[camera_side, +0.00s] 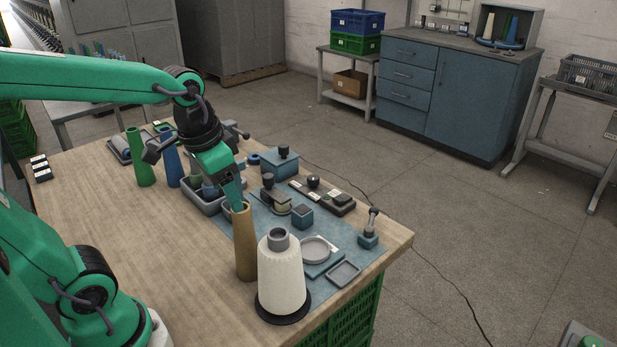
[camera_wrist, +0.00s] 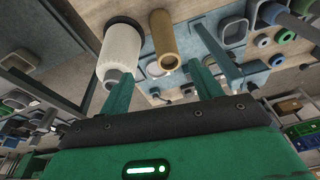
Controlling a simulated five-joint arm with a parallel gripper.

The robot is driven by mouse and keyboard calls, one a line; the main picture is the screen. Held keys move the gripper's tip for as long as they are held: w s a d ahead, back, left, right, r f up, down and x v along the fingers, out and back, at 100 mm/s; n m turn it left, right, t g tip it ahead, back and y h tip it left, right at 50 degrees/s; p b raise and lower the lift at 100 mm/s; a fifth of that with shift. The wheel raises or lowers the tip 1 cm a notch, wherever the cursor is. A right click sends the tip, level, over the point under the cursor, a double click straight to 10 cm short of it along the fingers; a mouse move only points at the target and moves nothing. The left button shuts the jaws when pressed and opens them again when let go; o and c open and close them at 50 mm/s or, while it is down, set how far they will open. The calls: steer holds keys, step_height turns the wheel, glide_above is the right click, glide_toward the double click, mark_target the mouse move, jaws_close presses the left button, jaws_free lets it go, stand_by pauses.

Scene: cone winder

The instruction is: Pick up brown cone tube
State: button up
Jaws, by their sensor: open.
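The brown cone tube (camera_side: 245,248) stands upright near the front edge of the wooden table, just left of a white yarn cone. My gripper (camera_side: 236,204) is over the tube's top, and a teal finger overlaps its rim in the side view. In the wrist view the tube (camera_wrist: 163,32) lies ahead of the gap between the two spread fingers of my gripper (camera_wrist: 160,84), with its open end facing me. The fingers are open with nothing between them. I cannot tell whether a finger touches the rim.
The white yarn cone (camera_side: 282,275) on a dark round base stands close on the tube's right. Green (camera_side: 140,158) and blue (camera_side: 170,160) cone tubes stand farther back left. Small tools and trays lie on a blue mat (camera_side: 262,219). Bare tabletop lies to the left.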

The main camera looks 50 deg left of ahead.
mark_target(243, 222)
steer(key=shift+w+a+f+m+g, duration=0.2)
steer(key=shift+w+f+m+g, duration=0.05)
steer(key=shift+w+f+g, duration=0.3)
steer(key=shift+w+a+f+m+g, duration=0.2)
steer(key=shift+w+f+g, duration=0.1)
steer(key=shift+w+f, duration=0.25)
steer(key=shift+w+a+f+m+g, duration=0.25)
steer(key=shift+w+f+g, duration=0.2)
steer(key=shift+w, duration=0.2)
steer(key=shift+f, duration=1.3)
steer(key=shift+d+f, duration=0.1)
steer(key=shift+f, duration=2.5)
steer(key=shift+c, duration=0.2)
steer(key=c, duration=1)
